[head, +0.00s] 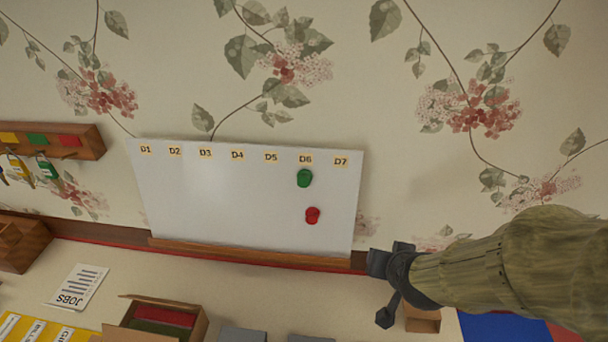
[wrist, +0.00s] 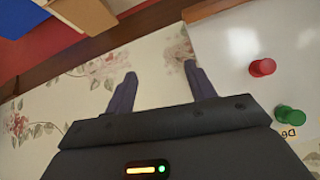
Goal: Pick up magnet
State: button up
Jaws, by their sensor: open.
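Two round magnets stick to the whiteboard (head: 250,205): a green magnet (head: 304,178) just under the D6 label and a red magnet (head: 312,215) below it. In the wrist view, the red magnet (wrist: 262,67) and the green magnet (wrist: 288,115) show to the right of my fingers, apart from them. My gripper (wrist: 160,72) is open with nothing between its fingers. In the head view, my gripper (head: 382,290) is right of the board's lower right corner, and the wrist view shows wallpaper between its fingers.
A wooden ledge (head: 250,252) runs under the board. A key rack (head: 50,140) hangs at the left. On the surface below are a JOBS sheet (head: 80,286), an open box (head: 150,318) with red and green items, and a blue item (head: 500,327) under my arm. The wall right of the board is clear.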

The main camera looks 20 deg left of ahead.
jog(key=s+a+r+n+t+y+p, duration=0.1)
jog(key=a+r+t, duration=0.15)
jog(key=a, duration=0.25)
jog(key=s+a+r+t, duration=0.1)
jog(key=s+a+r, duration=0.15)
jog(key=a, duration=0.25)
jog(key=s+a+r+t+p, duration=0.2)
jog(key=s+a+r+t, duration=0.2)
jog(key=s+r, duration=0.3)
jog(key=shift+s+a+r+n+y, duration=0.3)
jog(key=shift+s+a+y, duration=0.1)
jog(key=shift+s+a, duration=0.15)
jog(key=shift+w, duration=0.1)
jog(key=p, duration=0.6)
send_near(306, 183)
jog(key=x, duration=0.5)
